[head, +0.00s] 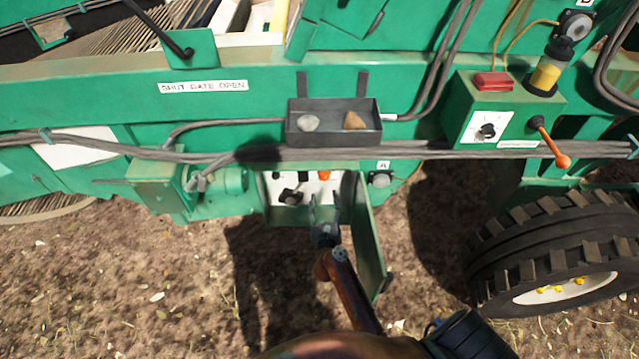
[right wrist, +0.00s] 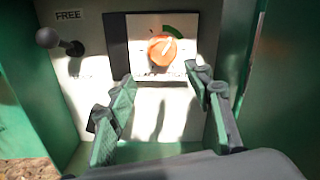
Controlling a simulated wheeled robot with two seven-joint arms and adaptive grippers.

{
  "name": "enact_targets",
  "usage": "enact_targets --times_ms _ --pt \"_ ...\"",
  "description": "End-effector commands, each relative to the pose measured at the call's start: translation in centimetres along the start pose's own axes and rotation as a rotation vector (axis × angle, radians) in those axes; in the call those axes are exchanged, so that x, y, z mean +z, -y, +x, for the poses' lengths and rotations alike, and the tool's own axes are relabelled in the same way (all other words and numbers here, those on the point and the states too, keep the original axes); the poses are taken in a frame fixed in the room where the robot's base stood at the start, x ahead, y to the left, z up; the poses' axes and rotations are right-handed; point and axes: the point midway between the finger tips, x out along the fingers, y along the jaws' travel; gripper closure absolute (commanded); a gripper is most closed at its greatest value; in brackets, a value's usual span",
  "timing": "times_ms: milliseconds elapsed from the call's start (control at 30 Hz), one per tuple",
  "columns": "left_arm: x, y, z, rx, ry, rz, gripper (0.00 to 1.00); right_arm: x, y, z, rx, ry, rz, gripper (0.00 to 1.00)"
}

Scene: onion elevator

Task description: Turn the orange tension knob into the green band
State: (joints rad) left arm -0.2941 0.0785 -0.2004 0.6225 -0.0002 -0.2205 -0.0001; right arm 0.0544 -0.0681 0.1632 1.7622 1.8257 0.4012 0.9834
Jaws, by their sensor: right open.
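The orange tension knob (right wrist: 162,48) sits on a pale plate at the back of a recessed green box. A pale mark on the knob points up and right. The green band (right wrist: 182,33) is a short arc at the knob's upper right. In the head view the knob (head: 324,176) is a small orange spot inside the box. My right gripper (right wrist: 160,76) is open and empty, its fingertips just below and either side of the knob, apparently not touching it. In the head view the right gripper (head: 325,212) is at the box opening. My left gripper is not in view.
A black ball-ended lever (right wrist: 55,40) stands left of the knob under a "FREE" label. The box's open green door (head: 368,240) hangs close right of my gripper. A dark tray (head: 335,138) and cables (head: 420,151) lie above. A big tyre (head: 560,240) stands right.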

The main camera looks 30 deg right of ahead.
Motion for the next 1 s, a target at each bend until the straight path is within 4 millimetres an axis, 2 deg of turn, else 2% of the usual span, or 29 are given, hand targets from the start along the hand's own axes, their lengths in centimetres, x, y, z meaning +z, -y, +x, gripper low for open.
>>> enact_targets --times_ms 167,533,700,967,1000 --pt "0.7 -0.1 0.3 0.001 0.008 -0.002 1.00 0.4 0.7 1.4 -0.015 0.000 0.044 0.53" --pt "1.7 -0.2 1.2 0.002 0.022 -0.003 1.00 0.4 0.8 6.9 -0.015 0.001 0.038 0.53" --pt "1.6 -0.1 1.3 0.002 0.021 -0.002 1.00 0.4 0.7 7.8 -0.013 0.000 0.039 0.53" --pt "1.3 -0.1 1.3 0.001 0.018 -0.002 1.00 0.5 0.6 7.9 -0.012 0.000 0.039 0.53" --pt "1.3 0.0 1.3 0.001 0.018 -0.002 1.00 0.5 0.6 7.9 -0.012 0.000 0.038 0.56"
